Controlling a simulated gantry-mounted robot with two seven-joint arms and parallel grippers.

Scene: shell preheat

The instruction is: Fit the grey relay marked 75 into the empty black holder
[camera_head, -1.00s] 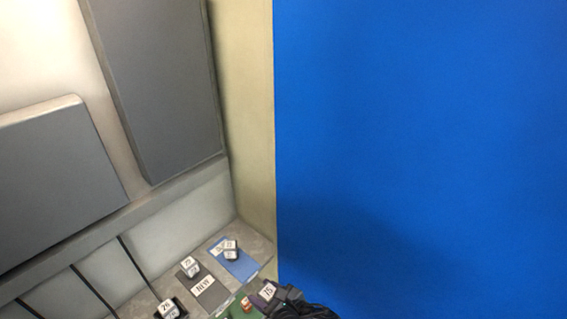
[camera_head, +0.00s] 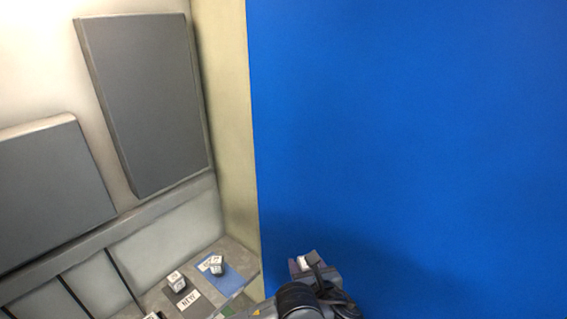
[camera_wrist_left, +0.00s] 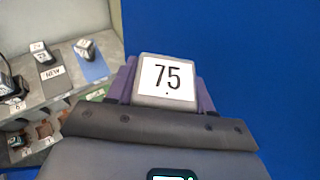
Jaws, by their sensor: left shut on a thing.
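The grey relay with a white label marked 75 (camera_wrist_left: 166,80) is held between the purple fingertips of my left gripper (camera_wrist_left: 163,88) in the left wrist view. In the head view my left gripper (camera_head: 306,262) is at the lower middle in front of the blue surface, with the relay's pale face (camera_head: 303,263) partly showing at its tip. The relay is held up, apart from the bench. No empty black holder can be made out with certainty. A dark holder-like piece (camera_wrist_left: 10,86) is cut off at the wrist view's left edge. My right gripper is not in view.
A grey mat marked NEW (camera_wrist_left: 50,72) and a blue mat (camera_wrist_left: 93,68) lie on the grey bench, with a small labelled block on or by each. Part of a green board (camera_wrist_left: 98,93) shows behind my gripper. A large blue surface (camera_head: 410,120) fills the right.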

